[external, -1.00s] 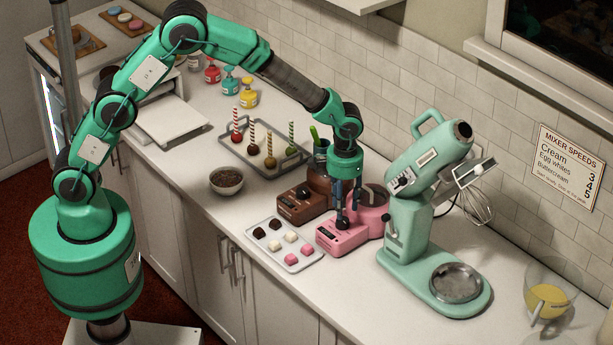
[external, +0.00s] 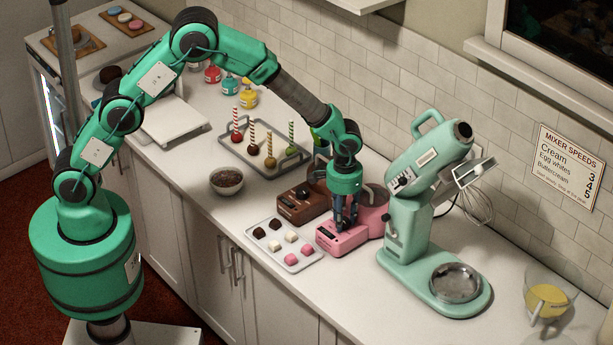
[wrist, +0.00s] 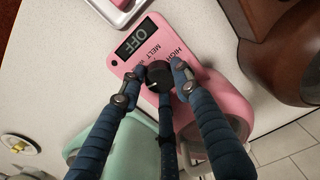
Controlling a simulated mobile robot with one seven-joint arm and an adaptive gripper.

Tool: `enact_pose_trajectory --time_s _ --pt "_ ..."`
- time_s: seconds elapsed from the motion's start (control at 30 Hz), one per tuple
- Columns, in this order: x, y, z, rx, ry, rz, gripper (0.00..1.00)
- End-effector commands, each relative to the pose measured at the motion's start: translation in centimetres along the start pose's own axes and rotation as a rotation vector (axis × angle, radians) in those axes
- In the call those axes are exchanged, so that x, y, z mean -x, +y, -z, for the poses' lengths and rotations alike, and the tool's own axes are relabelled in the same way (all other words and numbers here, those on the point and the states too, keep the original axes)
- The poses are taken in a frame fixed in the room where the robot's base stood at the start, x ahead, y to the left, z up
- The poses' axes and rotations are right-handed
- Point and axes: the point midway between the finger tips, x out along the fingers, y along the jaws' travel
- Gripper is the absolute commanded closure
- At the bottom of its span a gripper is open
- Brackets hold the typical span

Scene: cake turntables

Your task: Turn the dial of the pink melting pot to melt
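The pink melting pot (external: 340,241) stands on the counter between a brown melting pot and the mint mixer. In the wrist view its pink control base (wrist: 205,85) has a display (wrist: 138,37) reading OFF, with MELT and HIGH labels beside the black dial (wrist: 159,73). My gripper (external: 346,222) points down over this base. In the wrist view my gripper (wrist: 156,76) has its dark blue fingers spread on either side of the dial, with a small gap visible at the sides. A third finger partly hides the dial. Contact cannot be told.
The brown melting pot (external: 301,208) stands close on the left. The mint mixer (external: 408,237) is close on the right. A tray of chocolates (external: 262,253) lies in front, and a cake pop tray (external: 231,146) lies behind. A sprinkle bowl (external: 226,182) sits near the counter's front edge.

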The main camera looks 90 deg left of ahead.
Motion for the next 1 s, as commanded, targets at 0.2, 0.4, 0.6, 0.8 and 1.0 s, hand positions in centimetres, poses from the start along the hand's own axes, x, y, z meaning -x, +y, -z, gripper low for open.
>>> enact_pose_trajectory --time_s 0.2,0.4,0.6,0.8,1.0 --pt "0.02 0.02 0.00 -0.004 0.000 0.000 0.94" --pt "0.02 0.01 -0.03 -0.040 0.000 0.000 0.95" --pt "0.00 0.01 -0.04 -0.130 -0.001 0.000 0.95" --pt "0.05 0.02 -0.03 -0.276 0.000 0.000 0.95" --pt "0.09 0.04 -0.01 -0.460 0.000 0.000 0.95"
